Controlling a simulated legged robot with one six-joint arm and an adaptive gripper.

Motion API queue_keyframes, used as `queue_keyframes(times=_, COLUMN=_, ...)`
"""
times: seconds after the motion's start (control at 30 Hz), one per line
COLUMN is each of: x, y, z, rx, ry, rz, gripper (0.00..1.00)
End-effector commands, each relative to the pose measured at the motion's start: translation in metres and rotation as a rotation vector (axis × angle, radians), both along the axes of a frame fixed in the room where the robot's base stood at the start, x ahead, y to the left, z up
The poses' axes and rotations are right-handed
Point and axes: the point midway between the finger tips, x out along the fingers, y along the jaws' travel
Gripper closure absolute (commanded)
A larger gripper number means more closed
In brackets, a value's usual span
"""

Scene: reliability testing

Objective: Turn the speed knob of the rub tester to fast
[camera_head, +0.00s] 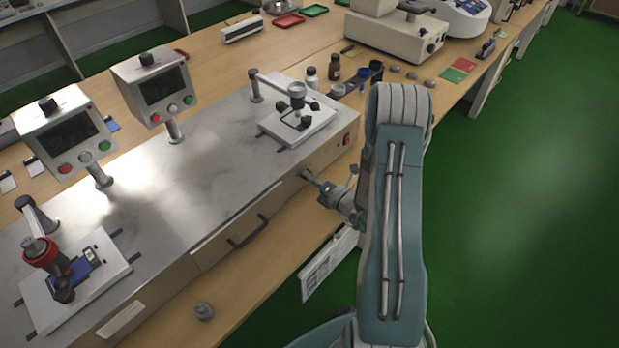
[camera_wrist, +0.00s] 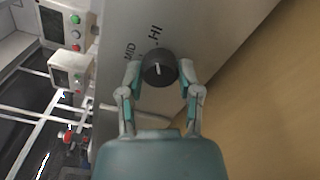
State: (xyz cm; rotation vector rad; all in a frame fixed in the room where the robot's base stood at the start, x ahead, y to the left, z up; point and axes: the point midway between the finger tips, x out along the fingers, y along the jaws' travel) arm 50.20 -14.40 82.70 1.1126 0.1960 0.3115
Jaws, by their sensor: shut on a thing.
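The rub tester (camera_head: 190,160) is a long metal-topped machine on the wooden bench. Its speed knob (camera_wrist: 158,64) is round and black with a short white mark, on the grey front panel in the wrist view. The labels MID and HI are printed beside it, HI above it and MID to the upper left. I cannot tell which label the mark points to. My gripper (camera_wrist: 160,74) is shut on the knob, one finger on each side. In the head view my gripper (camera_head: 318,184) reaches the front panel near its right end; the knob is mostly hidden there.
Two control boxes with screens (camera_head: 66,138) (camera_head: 163,90) stand on the tester. A drawer handle (camera_head: 248,233) is left of my gripper. A small grey weight (camera_head: 204,311) lies on the bench front. Bottles (camera_head: 334,68) stand behind. Green floor is clear at right.

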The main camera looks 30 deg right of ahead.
Motion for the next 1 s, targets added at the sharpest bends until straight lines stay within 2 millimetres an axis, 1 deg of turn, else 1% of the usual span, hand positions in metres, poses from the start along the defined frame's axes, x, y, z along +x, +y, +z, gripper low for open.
queue_keyframes(times=0.03, x=0.001, y=-0.002, z=0.000, rx=-0.001, ry=0.000, rz=-0.007, gripper=1.00)
queue_keyframes(times=0.33, x=0.001, y=-0.003, z=0.000, rx=0.000, ry=0.001, rz=-0.007, gripper=1.00)
queue_keyframes(times=0.37, x=0.001, y=-0.002, z=0.000, rx=0.000, ry=0.001, rz=-0.007, gripper=0.46)
queue_keyframes(times=0.4, x=0.001, y=-0.003, z=0.000, rx=0.000, ry=0.001, rz=-0.007, gripper=0.29)
queue_keyframes(times=0.43, x=0.001, y=-0.002, z=0.000, rx=0.001, ry=0.001, rz=-0.006, gripper=0.21)
queue_keyframes(times=0.83, x=-0.001, y=-0.001, z=0.000, rx=0.002, ry=0.002, rz=-0.003, gripper=0.21)
queue_keyframes(times=0.93, x=-0.009, y=-0.004, z=-0.001, rx=0.002, ry=0.004, rz=-0.004, gripper=0.21)
queue_keyframes(times=1.0, x=-0.019, y=-0.009, z=-0.001, rx=0.003, ry=0.004, rz=-0.006, gripper=0.21)
